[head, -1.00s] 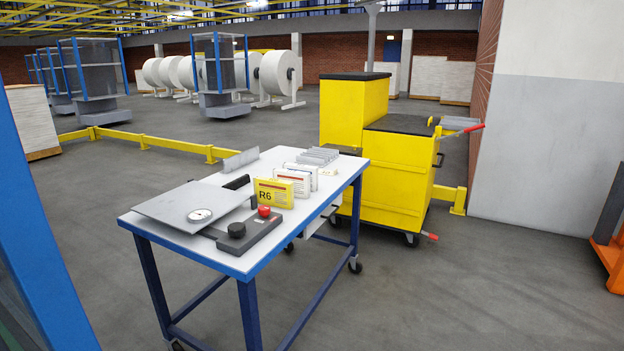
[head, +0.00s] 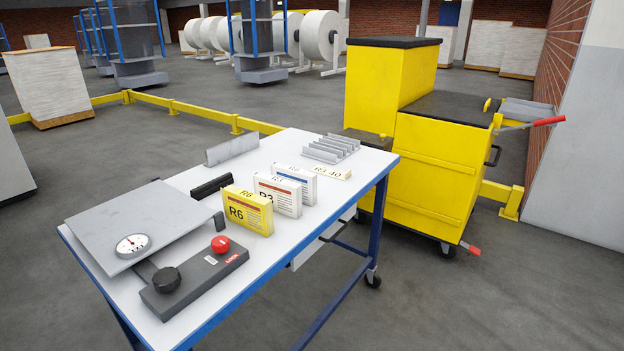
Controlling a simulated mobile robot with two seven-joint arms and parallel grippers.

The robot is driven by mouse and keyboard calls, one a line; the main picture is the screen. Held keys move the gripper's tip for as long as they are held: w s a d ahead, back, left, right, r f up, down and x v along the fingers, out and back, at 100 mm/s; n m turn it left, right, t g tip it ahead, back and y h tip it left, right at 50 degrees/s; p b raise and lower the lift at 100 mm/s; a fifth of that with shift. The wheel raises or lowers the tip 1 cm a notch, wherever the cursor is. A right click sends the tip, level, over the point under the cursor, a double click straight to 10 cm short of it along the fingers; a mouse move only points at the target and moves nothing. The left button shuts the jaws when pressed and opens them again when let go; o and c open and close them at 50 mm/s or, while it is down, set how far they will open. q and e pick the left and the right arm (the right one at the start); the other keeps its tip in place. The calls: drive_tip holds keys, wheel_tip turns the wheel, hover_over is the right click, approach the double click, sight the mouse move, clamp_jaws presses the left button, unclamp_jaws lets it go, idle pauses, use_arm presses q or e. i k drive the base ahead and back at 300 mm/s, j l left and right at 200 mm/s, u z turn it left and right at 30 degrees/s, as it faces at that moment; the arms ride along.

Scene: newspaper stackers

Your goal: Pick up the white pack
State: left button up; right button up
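Two white packs stand upright in a row on the white-topped table (head: 245,275). The nearer white pack (head: 278,196) has a red stripe and seems to read R3. The farther white pack (head: 302,180) has a blue stripe and stands just behind it. A yellow pack (head: 247,211) marked R6 stands in front of them and covers a little of the nearer white pack. Neither of my grippers shows in the head view.
On the table lie a grey plate with a dial gauge (head: 133,245), a dark box with a red button (head: 220,244), a black bar (head: 212,186), a grey angle piece (head: 232,149) and a metal rack (head: 331,148). A yellow cart (head: 430,170) stands behind.

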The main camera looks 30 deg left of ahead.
sight(286, 196)
drive_tip(key=i+u, duration=0.35)
drive_tip(key=i+l+u, duration=0.6)
drive_tip(key=i+u, duration=0.15)
drive_tip(key=i, duration=0.15)
